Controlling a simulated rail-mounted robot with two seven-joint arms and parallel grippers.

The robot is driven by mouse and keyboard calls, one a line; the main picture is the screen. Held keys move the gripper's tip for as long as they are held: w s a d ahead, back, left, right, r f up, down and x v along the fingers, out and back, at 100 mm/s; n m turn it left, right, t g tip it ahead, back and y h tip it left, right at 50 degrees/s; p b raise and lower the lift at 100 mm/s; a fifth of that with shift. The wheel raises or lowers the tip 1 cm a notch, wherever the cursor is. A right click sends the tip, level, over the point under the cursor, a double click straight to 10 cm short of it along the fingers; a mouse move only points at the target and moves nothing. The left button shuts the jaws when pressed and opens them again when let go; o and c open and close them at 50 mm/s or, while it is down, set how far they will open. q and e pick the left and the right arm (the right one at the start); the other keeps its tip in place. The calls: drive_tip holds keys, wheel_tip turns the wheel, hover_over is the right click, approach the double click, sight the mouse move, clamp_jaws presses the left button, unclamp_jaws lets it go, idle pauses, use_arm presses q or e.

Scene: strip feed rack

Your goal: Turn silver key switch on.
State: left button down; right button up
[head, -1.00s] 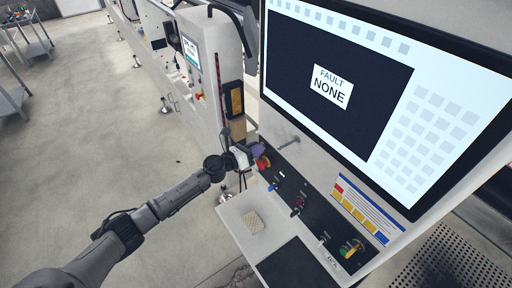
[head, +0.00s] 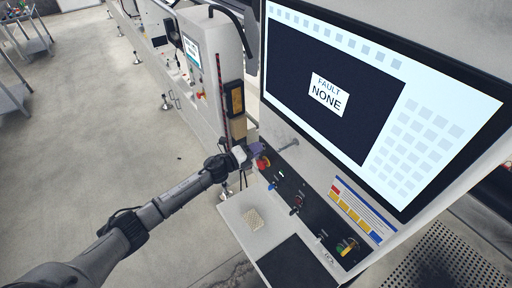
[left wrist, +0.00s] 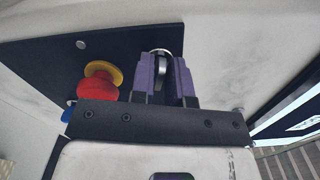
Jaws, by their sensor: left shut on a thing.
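The silver key switch (left wrist: 161,68) shows in the left wrist view as a shiny metal key part between my purple fingers, on the dark control panel (left wrist: 98,50). My left gripper (left wrist: 162,75) is shut on it. In the head view my left gripper (head: 256,148) is at the far upper end of the panel, just beyond the red emergency-stop button (head: 263,162), and it hides the key switch there. My right gripper is in neither view.
The red button with its yellow collar (left wrist: 102,68) sits close beside my left fingers. Several other switches line the panel (head: 288,192). Above it, the large screen (head: 345,80) reads "FAULT NONE". A shelf (head: 238,212) juts out below. Open floor lies left.

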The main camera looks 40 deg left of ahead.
use_arm(q)
drive_tip(key=shift+n+p, duration=0.4)
drive_tip(key=shift+n, duration=1.2)
drive_tip(key=c, duration=1.2)
unclamp_jaws()
drive_tip(key=shift+c, duration=0.2)
drive_tip(key=shift+s+f, duration=0.1)
drive_tip(key=b+v, duration=0.2)
drive_tip(key=v, duration=1.1)
drive_tip(key=shift+s+a, duration=0.15)
drive_tip(key=shift+s, duration=0.1)
